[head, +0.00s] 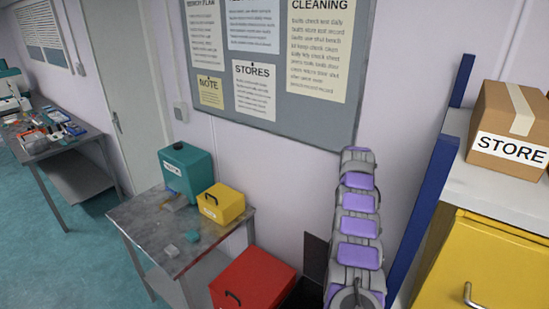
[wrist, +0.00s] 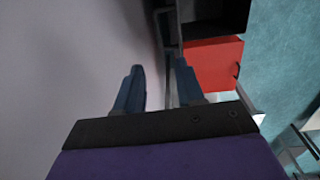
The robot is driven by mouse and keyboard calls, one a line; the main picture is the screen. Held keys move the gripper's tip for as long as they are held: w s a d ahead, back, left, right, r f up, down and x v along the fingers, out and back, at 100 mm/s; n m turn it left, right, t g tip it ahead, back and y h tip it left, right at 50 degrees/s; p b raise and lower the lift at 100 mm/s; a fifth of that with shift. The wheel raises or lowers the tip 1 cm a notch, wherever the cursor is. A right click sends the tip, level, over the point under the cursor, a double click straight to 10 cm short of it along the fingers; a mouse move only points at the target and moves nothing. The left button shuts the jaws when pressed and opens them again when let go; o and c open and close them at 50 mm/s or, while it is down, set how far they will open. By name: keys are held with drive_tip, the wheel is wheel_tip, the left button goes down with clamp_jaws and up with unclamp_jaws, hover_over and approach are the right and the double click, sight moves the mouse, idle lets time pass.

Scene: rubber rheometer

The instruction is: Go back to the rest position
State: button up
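My arm (head: 358,226), purple and grey, stands nearly upright right of centre in the head view, in front of the wall below the notice board. The fingers cannot be made out in the head view. In the wrist view my gripper (wrist: 160,82) shows two blue-grey fingers apart with a gap between them. Nothing is held between them; the pale wall and a dark frame show behind.
A grey table (head: 152,230) carries a teal container (head: 187,168) and a yellow box (head: 221,204). A red box (head: 252,284) stands beside it, also in the wrist view (wrist: 212,65). A yellow cabinet (head: 480,265) and shelf carton (head: 508,128) are at right. Teal floor (head: 45,265) is clear at left.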

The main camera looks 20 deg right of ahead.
drive_tip(key=s+a+r+m+b, duration=0.1)
drive_tip(key=s+a+r+b, duration=0.15)
drive_tip(key=a, duration=0.45)
drive_tip(key=s+a+r+m+b, duration=0.1)
drive_tip(key=a+r+b, duration=0.2)
drive_tip(key=a, duration=0.4)
drive_tip(key=s+a+r+m+y+b, duration=0.15)
drive_tip(key=s+a+b, duration=0.25)
drive_tip(key=s+a, duration=0.8)
drive_tip(key=s+a+f+m+b, duration=0.1)
drive_tip(key=s+a+f+b, duration=0.2)
drive_tip(key=s, duration=0.8)
drive_tip(key=s+a+f+m+g+b, duration=0.1)
drive_tip(key=s+a+f+b, duration=0.2)
drive_tip(key=s, duration=0.8)
drive_tip(key=s+a+f+m+g+h+b, duration=0.1)
drive_tip(key=s+a+f+b, duration=0.2)
drive_tip(key=s, duration=0.9)
wheel_tip(320, 180, down, 3)
drive_tip(key=shift+a+m, duration=0.35)
drive_tip(key=shift+a, duration=0.25)
drive_tip(key=shift+d, duration=0.1)
